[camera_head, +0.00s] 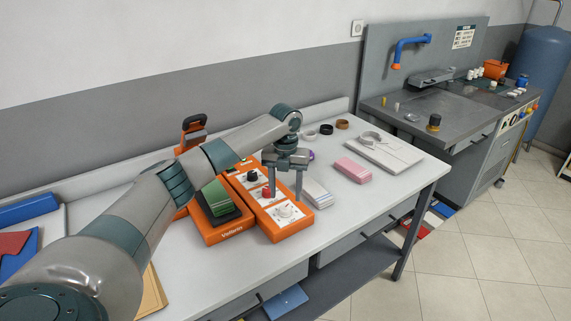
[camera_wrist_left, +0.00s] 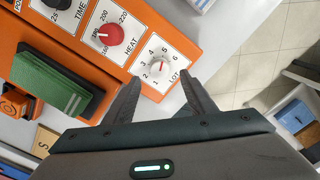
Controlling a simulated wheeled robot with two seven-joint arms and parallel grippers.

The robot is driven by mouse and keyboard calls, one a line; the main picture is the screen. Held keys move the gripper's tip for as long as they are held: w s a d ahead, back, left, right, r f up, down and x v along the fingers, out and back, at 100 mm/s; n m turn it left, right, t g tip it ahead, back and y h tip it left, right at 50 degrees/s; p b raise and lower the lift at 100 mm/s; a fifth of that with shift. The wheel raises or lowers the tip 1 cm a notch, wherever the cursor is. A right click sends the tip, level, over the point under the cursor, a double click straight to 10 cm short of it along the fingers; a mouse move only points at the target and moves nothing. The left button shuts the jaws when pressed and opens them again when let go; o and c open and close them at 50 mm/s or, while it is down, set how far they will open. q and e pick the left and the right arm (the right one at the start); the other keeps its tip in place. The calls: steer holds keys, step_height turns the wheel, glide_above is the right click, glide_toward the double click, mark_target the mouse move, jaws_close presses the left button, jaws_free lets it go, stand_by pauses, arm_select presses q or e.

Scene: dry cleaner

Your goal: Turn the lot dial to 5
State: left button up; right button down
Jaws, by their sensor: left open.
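The lot dial (camera_head: 285,211) is a small white knob with a red pointer line, on a white plate at the near end of the orange machine (camera_head: 268,224). In the left wrist view the lot dial (camera_wrist_left: 160,69) has printed numbers around it; its red line points roughly toward the 5 side of the scale, but the exact number is hard to read. My left gripper (camera_head: 285,195) is open and empty, above the machine. In the wrist view its fingertips (camera_wrist_left: 160,81) lie on either side of the dial plate, apart from the knob. My right gripper is not in view.
A red heat dial (camera_wrist_left: 109,35) and a black time dial (camera_head: 252,176) sit on the same panel. A green pad (camera_head: 216,198) lies beside it. A pink block (camera_head: 352,170) and folded white cloth (camera_head: 384,150) lie right on the table, with bare tabletop in front.

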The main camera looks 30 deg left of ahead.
mark_target(285, 207)
arm_select(q)
step_height(285, 207, up, 12)
steer(key=b, duration=0.2)
steer(key=shift+f+b, duration=0.15)
steer(key=shift+b, duration=0.2)
steer(key=shift+s+f, duration=0.1)
stand_by(0.3)
